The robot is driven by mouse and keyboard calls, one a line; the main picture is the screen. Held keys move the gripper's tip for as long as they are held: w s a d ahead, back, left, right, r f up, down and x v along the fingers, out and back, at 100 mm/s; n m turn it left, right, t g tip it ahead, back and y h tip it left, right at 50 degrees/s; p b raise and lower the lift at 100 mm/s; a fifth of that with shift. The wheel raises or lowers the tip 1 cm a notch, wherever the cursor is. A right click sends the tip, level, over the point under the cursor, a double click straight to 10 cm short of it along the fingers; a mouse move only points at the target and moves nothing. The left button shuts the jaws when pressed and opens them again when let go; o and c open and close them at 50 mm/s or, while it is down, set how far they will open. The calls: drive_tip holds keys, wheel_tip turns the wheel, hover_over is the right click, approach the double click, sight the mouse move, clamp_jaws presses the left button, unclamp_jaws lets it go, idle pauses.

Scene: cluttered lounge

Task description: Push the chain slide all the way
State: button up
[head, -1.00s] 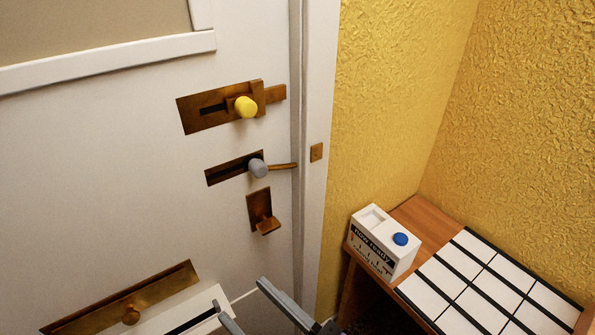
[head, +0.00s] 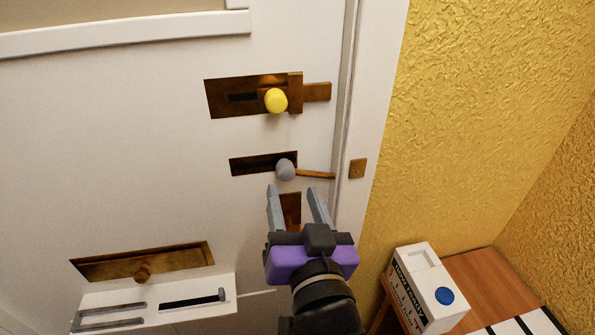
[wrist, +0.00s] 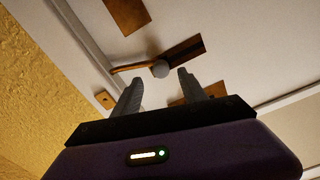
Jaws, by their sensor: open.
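The chain slide has a grey knob (head: 286,169) at the right end of a dark slot in a brass plate (head: 245,166) on the white door. A thin brass chain piece (head: 315,174) runs from the knob to the right, towards the frame. My gripper (head: 292,189) is open and empty, its fingers pointing up just below the knob. In the wrist view the knob (wrist: 160,69) appears between and slightly beyond the fingertips (wrist: 160,77). I cannot tell whether they touch it.
A bolt with a yellow knob (head: 276,100) is above. A small brass fitting (head: 290,207) is partly hidden behind my gripper. A brass plate with a round knob (head: 142,272) and a white slotted panel (head: 225,293) are lower left. A white box (head: 418,290) stands on a wooden table (head: 480,280) at right.

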sight(287, 176)
drive_tip(key=p+x, duration=0.1)
drive_tip(key=x, duration=0.5)
drive_tip(key=shift+w+a, duration=0.1)
drive_tip(key=shift+w, duration=0.15)
